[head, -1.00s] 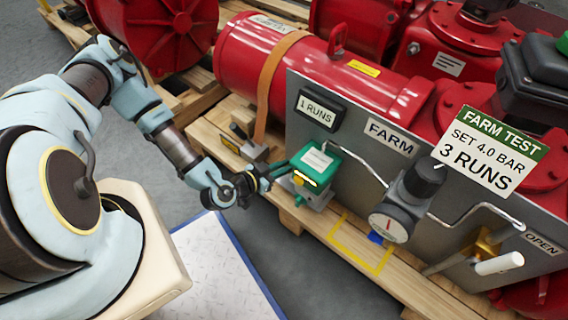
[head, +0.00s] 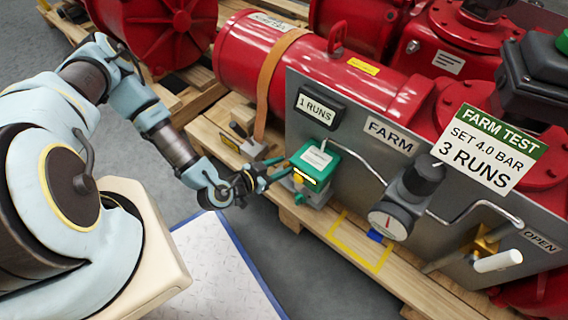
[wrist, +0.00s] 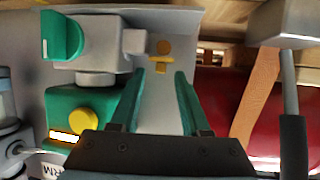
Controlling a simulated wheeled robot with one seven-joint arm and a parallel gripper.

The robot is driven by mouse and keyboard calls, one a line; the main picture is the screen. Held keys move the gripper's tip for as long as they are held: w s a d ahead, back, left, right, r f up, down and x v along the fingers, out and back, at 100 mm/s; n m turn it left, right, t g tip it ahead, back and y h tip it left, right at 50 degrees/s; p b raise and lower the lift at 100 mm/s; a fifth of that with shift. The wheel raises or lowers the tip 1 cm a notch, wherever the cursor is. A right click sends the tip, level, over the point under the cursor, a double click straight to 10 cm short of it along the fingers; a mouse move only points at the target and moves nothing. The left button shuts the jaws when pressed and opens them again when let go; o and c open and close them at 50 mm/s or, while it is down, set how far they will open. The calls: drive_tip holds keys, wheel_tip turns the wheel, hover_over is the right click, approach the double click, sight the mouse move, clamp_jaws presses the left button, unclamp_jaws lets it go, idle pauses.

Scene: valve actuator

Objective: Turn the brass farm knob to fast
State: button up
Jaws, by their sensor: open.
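A green box-shaped unit (head: 318,160) with a lit yellow display stands on the wooden pallet by the grey FARM panel. A smaller brass piece with a crossbar (wrist: 163,48) sits on a grey fitting farther up. I cannot tell which of the two is the farm knob, and no fast marking is readable. My gripper (head: 286,172) is open, beside the unit in the head view. In the wrist view its green fingers (wrist: 160,76) point toward the smaller brass piece, with nothing between them.
The grey panel (head: 345,155) carries a 1 RUNS display (head: 316,109), a gauge (head: 388,221) and pipes. A FARM TEST sign (head: 490,148) reads 3 RUNS. A red cylinder (head: 300,65) lies behind.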

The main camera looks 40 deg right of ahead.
drive_tip(key=p+v, duration=0.1)
drive_tip(key=v, duration=0.9)
drive_tip(key=shift+p, duration=0.4)
drive_tip(key=shift+d, duration=0.1)
